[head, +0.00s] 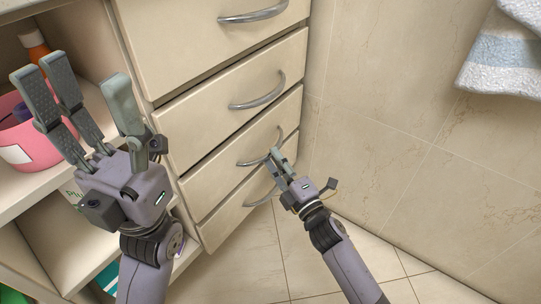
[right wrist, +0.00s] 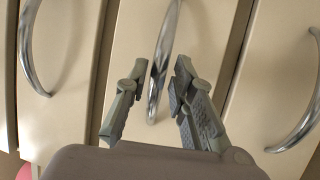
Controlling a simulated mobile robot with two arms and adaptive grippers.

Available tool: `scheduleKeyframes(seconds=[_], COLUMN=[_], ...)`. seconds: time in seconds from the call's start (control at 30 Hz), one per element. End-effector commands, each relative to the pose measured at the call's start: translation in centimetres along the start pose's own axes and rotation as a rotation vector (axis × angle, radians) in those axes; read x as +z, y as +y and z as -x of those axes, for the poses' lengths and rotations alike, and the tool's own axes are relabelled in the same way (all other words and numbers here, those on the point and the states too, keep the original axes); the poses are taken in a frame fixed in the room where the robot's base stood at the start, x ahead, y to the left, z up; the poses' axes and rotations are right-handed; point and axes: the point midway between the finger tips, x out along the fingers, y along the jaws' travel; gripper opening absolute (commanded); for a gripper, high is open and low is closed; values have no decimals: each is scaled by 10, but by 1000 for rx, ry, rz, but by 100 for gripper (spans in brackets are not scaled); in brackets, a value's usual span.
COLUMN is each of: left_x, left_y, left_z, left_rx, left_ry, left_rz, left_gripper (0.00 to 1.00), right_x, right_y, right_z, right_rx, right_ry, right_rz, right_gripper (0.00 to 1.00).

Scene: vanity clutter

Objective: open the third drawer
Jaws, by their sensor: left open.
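The third drawer (head: 212,165), counting down from the top one in view, has a cream front and appears closed. Its curved metal handle (head: 250,163) is partly hidden by my right gripper (head: 276,158), which is at the handle's right part. In the right wrist view, my right gripper (right wrist: 157,88) is open, with a handle (right wrist: 166,38) running between its fingertips. Gaps show between the handle and the fingers. My left gripper (head: 85,95) is open and empty, raised in front of the shelves at the left.
Drawers with similar handles lie above (head: 257,100) and below (head: 230,212). Open shelves at the left hold a pink container (head: 30,140) and an orange bottle (head: 33,40). A tiled wall (head: 390,150) stands close on the right, with a towel (head: 505,55). Floor (head: 235,265) shows below.

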Motion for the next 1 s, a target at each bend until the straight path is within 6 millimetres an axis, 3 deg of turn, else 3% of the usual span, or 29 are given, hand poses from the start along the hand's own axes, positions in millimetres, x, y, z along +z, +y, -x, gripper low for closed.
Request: scheduleKeyframes(seconds=[0.2,0.57,0.9,1.0], left_x=[-1,-2,-2,-2], left_y=[1,1,1,1], left_z=[-3,-5,-5,-5], left_rx=[10,12,12,12], left_ry=[25,30,30,30], left_rz=[-3,-4,-3,-3], left_gripper=[55,55,55,55], right_x=[0,0,0,0], right_y=[-1,0,0,0], right_z=[-26,-31,-31,-31], right_rx=[1,-1,-1,-1], right_ry=[1,0,0,0], right_rz=[1,0,0,0], right_gripper=[23,23,1,0])
